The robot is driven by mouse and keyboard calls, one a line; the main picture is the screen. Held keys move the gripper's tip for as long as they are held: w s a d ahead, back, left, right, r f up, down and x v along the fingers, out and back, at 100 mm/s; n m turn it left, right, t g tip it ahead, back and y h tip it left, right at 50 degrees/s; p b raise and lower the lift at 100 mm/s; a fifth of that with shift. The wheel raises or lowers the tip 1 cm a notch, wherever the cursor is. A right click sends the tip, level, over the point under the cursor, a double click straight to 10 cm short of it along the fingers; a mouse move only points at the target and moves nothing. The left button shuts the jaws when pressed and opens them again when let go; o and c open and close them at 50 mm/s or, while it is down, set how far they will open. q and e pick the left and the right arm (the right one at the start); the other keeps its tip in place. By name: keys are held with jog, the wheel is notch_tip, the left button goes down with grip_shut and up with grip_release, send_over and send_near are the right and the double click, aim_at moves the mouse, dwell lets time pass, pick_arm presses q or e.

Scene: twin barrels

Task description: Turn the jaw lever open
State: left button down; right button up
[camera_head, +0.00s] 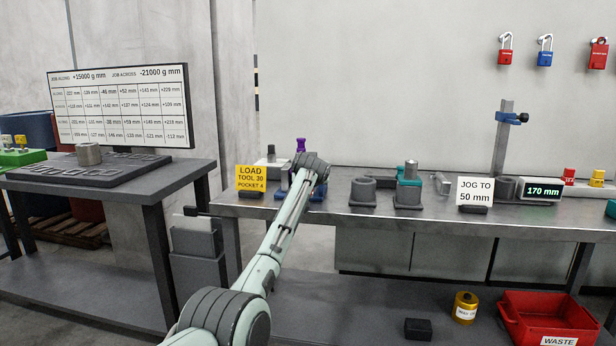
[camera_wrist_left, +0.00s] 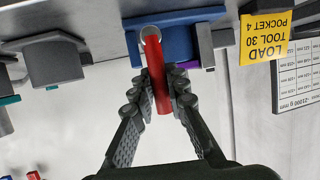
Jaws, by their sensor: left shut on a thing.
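The jaw lever (camera_wrist_left: 158,75) is a red bar with a round grey pivot end, on a blue vise-like block (camera_wrist_left: 191,32) in the left wrist view. My left gripper (camera_wrist_left: 163,98) is shut on the red bar, with a finger on each side of it. In the head view my left arm reaches to the bench, and its wrist hides the lever and the fingers. Part of the blue block (camera_head: 317,193) shows beside the wrist. My right gripper is in neither view.
A yellow "LOAD TOOL 30 POCKET 4" sign (camera_head: 251,178) stands just left of my wrist. Grey holders (camera_head: 362,191) and a "JOG TO 50 mm" sign (camera_head: 475,191) stand to the right. A red waste bin (camera_head: 548,318) is below the bench (camera_head: 440,214).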

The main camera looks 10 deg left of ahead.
pick_arm(q)
jog(key=shift+f, duration=0.2)
jog(key=c, duration=1.8)
grip_release()
jog(key=shift+a, duration=0.1)
jog(key=shift+o, duration=0.2)
jog(key=shift+r, duration=0.1)
jog(key=shift+s+r, duration=0.1)
jog(key=v, duration=1.1)
jog(key=shift+s, duration=0.35)
